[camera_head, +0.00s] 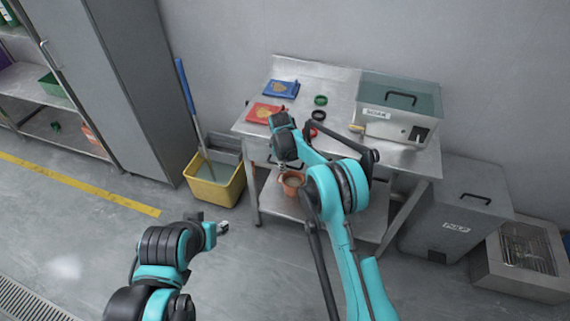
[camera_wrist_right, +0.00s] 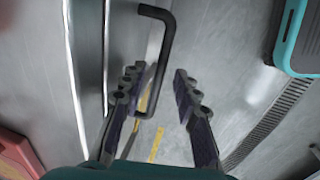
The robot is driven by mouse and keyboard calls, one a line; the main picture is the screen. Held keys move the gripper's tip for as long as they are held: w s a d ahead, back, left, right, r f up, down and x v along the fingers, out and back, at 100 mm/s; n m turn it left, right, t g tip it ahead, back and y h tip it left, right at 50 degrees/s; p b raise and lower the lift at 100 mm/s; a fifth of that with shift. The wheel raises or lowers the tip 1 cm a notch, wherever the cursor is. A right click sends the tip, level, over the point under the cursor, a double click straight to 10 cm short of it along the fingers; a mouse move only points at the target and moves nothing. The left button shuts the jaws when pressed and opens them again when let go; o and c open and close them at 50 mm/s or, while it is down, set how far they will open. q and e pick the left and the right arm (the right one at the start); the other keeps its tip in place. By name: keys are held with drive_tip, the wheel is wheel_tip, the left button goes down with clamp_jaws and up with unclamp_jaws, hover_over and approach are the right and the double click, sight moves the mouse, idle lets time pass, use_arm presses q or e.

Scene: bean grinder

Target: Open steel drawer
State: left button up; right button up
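In the right wrist view, a black bar handle (camera_wrist_right: 166,42) stands out from a grey steel front (camera_wrist_right: 88,50), which I take to be the drawer's. My right gripper (camera_wrist_right: 158,88) is open, with one finger on each side of the handle's lower part in the picture. I cannot tell whether they touch it. In the head view, my right gripper (camera_head: 283,169) is at the front edge of the steel table (camera_head: 258,122), partly hidden by my arm. The drawer front is mostly hidden there. My left gripper (camera_head: 222,228) is low over the floor, away from the table; its fingers are too small to judge.
On the table are a blue packet (camera_head: 281,88), a red packet (camera_head: 262,113) and a steel box with a black handle (camera_head: 400,108). A terracotta pot (camera_head: 292,183) stands on the lower shelf. A yellow mop bucket (camera_head: 215,185) is left of the table.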

drive_tip(key=shift+c, duration=0.4)
clamp_jaws()
drive_tip(key=shift+s, duration=0.1)
drive_tip(key=s+a+b, duration=0.1)
drive_tip(key=s+a, duration=0.3)
drive_tip(key=s, duration=0.8)
drive_tip(key=s+a, duration=0.4)
drive_tip(key=s, duration=0.9)
drive_tip(key=shift+b, duration=0.35)
drive_tip(key=shift+a, duration=0.1)
drive_tip(key=shift+o, duration=0.4)
unclamp_jaws()
drive_tip(key=shift+r, duration=0.1)
